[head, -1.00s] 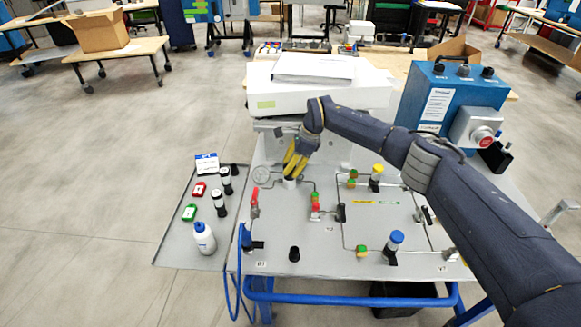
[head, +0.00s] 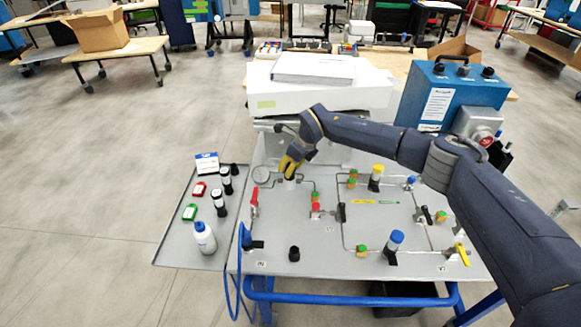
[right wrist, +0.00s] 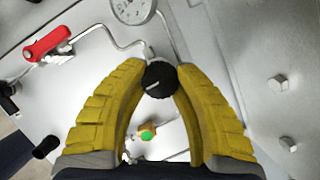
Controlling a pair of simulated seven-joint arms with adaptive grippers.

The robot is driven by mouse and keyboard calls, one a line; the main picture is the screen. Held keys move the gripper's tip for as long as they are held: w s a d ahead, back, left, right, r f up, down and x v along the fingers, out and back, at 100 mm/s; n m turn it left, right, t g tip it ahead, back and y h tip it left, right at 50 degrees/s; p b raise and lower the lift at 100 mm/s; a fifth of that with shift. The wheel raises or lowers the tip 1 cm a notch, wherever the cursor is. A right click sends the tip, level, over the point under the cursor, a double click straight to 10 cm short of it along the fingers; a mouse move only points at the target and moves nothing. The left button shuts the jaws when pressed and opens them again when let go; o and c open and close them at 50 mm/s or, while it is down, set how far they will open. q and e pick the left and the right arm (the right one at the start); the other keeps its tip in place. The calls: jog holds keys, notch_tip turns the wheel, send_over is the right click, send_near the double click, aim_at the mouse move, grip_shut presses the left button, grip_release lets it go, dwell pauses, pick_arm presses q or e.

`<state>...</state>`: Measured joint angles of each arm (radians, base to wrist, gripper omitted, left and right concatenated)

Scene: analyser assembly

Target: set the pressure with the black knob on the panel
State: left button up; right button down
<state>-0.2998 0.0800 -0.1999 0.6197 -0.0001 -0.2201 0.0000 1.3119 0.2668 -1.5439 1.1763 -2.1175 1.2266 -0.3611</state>
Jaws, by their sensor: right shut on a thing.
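The black knob (right wrist: 159,76) with a pale pointer mark sits on the panel (head: 300,222), below a round dial gauge (right wrist: 133,9) in the right wrist view. My right gripper (right wrist: 160,74) has its yellow fingers closed on both sides of the knob. In the head view my right gripper (head: 289,166) points down at the knob's place at the panel's upper left, and the fingers largely hide the knob. The gauge (head: 261,175) is just left of it; its reading is too small to tell. My left gripper is not in view.
A red-handled valve (head: 254,201) stands left of the gripper. Tall yellow-capped (head: 376,178) and blue-capped (head: 394,246) parts rise from the panel. A blue box (head: 446,100) stands behind right. A side tray (head: 180,251) holds a bottle and small parts.

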jog(key=m+h, duration=0.1)
jog(key=m, duration=0.2)
jog(key=m+t+h, duration=0.1)
jog(key=m, duration=0.2)
jog(key=shift+a+m, duration=0.15)
jog(key=shift+m, duration=0.15)
jog(key=m+h, duration=0.1)
jog(key=m, duration=0.2)
jog(key=m+h, duration=0.1)
jog(key=m, duration=0.2)
jog(key=shift+s+t+h, duration=0.1)
jog(key=shift+t+h, duration=0.2)
jog(key=shift+m, duration=0.3)
jog(key=c, duration=0.9)
grip_release()
jog(key=shift+r, duration=0.1)
jog(key=v, duration=1.1)
jog(key=shift+r, duration=0.35)
jog(key=shift+s+a, duration=0.15)
jog(key=shift+a, duration=0.1)
